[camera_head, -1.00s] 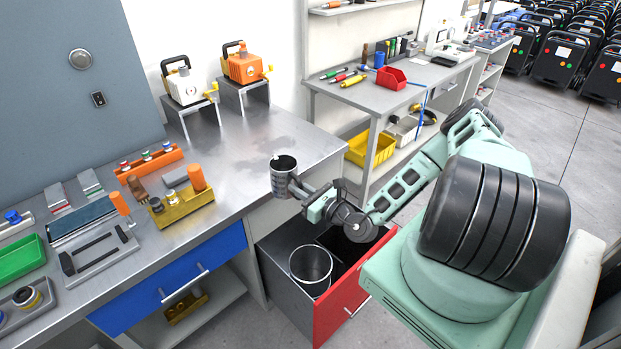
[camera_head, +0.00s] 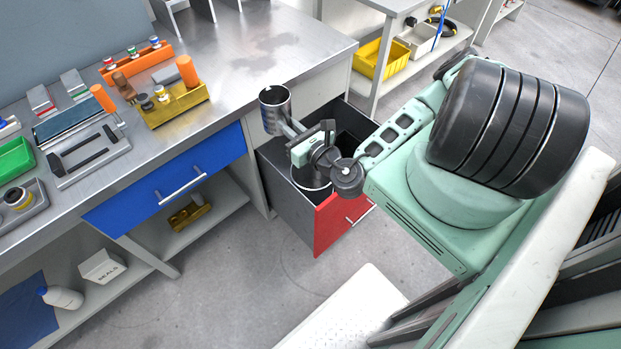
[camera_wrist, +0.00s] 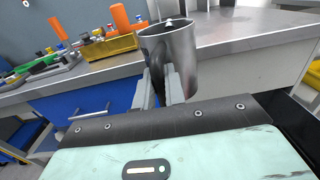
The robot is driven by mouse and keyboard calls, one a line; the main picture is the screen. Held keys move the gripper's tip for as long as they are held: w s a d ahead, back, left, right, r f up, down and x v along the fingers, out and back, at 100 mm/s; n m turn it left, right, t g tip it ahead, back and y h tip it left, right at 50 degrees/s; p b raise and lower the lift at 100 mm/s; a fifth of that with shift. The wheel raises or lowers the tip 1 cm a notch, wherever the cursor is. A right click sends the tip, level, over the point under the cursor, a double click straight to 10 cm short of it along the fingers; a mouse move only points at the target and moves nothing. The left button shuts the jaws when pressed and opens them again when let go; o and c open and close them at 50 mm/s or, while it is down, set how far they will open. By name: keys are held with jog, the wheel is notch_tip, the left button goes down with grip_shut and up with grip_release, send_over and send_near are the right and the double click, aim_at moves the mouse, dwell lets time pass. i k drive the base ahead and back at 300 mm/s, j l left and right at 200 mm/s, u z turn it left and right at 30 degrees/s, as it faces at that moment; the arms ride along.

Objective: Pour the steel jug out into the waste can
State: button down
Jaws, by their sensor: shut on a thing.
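My gripper (camera_head: 287,125) is shut on the steel jug (camera_head: 275,113), a shiny metal cup held upright off the bench's front edge. In the wrist view the jug (camera_wrist: 170,55) stands between the two grey fingers (camera_wrist: 158,90), its open top up; a small white thing shows at its far rim. The waste can (camera_head: 312,178), a round steel bin, sits in the open red-fronted drawer below and slightly right of the jug. My gripper and wrist hide much of the can's top. What the jug contains cannot be told.
The red-fronted drawer (camera_head: 341,217) stands pulled out beside the steel bench (camera_head: 225,98). A blue drawer (camera_head: 170,182) with a handle is at left. A yellow holder (camera_head: 178,106) and an orange rack (camera_head: 140,62) stand on the bench. Grey floor is free in front.

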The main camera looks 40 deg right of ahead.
aim_at(312, 197)
jog(key=i+l, duration=0.1)
jog(key=l, duration=2.35)
jog(key=i+l, duration=0.15)
jog(key=l, duration=1.05)
jog(key=l+u, duration=0.1)
jog(key=u, duration=0.3)
jog(key=l+u, duration=0.15)
jog(key=u, duration=0.25)
jog(key=l+u, duration=0.1)
jog(key=u, duration=0.3)
jog(key=l+u, duration=0.1)
jog(key=u, duration=0.25)
